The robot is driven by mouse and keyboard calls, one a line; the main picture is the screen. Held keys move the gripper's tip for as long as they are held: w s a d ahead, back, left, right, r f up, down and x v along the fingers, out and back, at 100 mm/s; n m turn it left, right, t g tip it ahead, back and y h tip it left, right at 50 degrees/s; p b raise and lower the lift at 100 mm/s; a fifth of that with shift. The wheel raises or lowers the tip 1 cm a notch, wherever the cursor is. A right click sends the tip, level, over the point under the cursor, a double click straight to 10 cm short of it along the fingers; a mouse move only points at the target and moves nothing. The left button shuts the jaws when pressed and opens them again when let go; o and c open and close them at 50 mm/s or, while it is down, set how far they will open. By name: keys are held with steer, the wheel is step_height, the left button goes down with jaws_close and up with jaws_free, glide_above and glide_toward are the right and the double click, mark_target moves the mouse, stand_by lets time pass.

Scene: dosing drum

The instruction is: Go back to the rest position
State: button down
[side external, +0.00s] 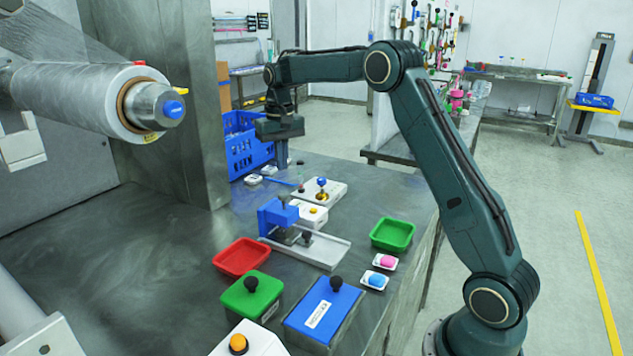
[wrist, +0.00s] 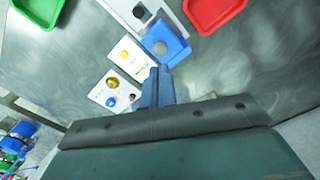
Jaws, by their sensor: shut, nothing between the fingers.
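My gripper (side external: 281,160) is at the far end of the table, pointing down beside the blue crate. Its fingers are together with nothing between them. In the wrist view the closed fingers (wrist: 157,86) show in front of the dark gripper body. The gripper is apart from the white control box with a blue knob and a brass part (side external: 320,193), which lies nearer the camera. In the wrist view that box (wrist: 112,97) is left of the fingers. Whether the fingertips touch the tabletop is hard to tell.
A blue dosing device (side external: 277,216) stands mid-table. Red (side external: 241,257) and green (side external: 392,234) trays and lidded green (side external: 251,298) and blue (side external: 322,312) boxes stand nearer the camera. A blue crate (side external: 238,150) and metal column (side external: 170,100) stand near my gripper. The left tabletop is clear.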

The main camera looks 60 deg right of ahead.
steer(key=shift+r, duration=0.3)
steer(key=s+a+r+n+t, duration=0.1)
steer(key=s+a+r, duration=0.4)
steer(key=s+a, duration=0.15)
steer(key=s+a+r+n+t, duration=0.2)
steer(key=s+a+r, duration=0.3)
steer(key=s, duration=0.3)
steer(key=s+a+f+n+t, duration=0.1)
steer(key=s+a+f, duration=0.2)
steer(key=s, duration=0.6)
steer(key=s+a+f+n+t, duration=0.1)
steer(key=s+a+f+n, duration=0.1)
steer(key=s, duration=0.8)
steer(key=shift+a+f+t, duration=0.3)
steer(key=shift+a+f, duration=0.1)
steer(key=shift+a, duration=0.35)
